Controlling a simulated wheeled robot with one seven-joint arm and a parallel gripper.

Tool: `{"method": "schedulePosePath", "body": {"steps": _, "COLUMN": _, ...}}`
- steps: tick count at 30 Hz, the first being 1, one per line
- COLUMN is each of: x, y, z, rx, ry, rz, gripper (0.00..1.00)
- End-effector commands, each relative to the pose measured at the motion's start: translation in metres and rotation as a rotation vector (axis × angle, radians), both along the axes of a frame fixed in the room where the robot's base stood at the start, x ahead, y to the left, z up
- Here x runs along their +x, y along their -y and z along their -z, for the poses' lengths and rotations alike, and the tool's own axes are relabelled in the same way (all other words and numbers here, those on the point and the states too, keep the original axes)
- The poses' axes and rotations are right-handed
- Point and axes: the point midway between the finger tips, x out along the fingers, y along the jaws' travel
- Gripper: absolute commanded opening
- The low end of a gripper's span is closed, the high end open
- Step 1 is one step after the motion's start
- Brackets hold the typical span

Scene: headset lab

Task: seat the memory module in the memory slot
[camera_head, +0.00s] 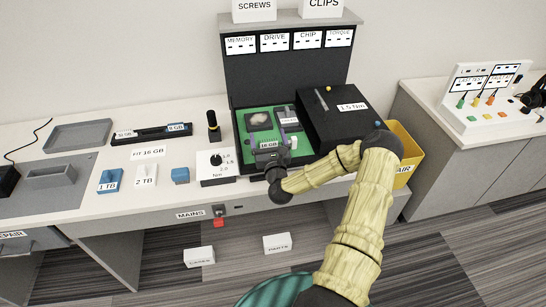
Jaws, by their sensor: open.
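The memory module labelled 16 GB (268,145) is on the green board (256,121) inside the open black case. It lies between two purple parts on the board. My gripper (270,154) is open at the near side of the module, very close to its label. I cannot tell whether its fingers touch the module. The memory slot is hidden under the module and my gripper, so I cannot tell how deep the module sits or whether it is level.
A dial box (215,166) and a dark upright tool (213,127) stand left of the case. A black rack (152,134) holds other labelled modules. A yellow bin (407,150) is at the right.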

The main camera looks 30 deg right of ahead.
Motion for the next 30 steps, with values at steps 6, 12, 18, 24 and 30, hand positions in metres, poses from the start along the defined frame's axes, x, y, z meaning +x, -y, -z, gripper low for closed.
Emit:
{"method": "schedulePosePath", "body": {"steps": 6, "x": -0.031, "y": -0.008, "z": 0.013, "rx": 0.006, "ry": -0.015, "rz": 0.0, "gripper": 0.85}}
{"method": "schedulePosePath", "body": {"steps": 12, "x": -0.069, "y": -0.018, "z": 0.018, "rx": 0.006, "ry": -0.01, "rz": 0.0, "gripper": 0.85}}
{"method": "schedulePosePath", "body": {"steps": 18, "x": -0.107, "y": -0.029, "z": 0.024, "rx": 0.006, "ry": -0.007, "rz": 0.001, "gripper": 0.85}}
{"method": "schedulePosePath", "body": {"steps": 24, "x": -0.142, "y": -0.039, "z": 0.028, "rx": 0.005, "ry": -0.006, "rz": 0.001, "gripper": 0.85}}
{"method": "schedulePosePath", "body": {"steps": 30, "x": -0.159, "y": -0.045, "z": 0.03, "rx": 0.002, "ry": -0.004, "rz": 0.001, "gripper": 0.85}}
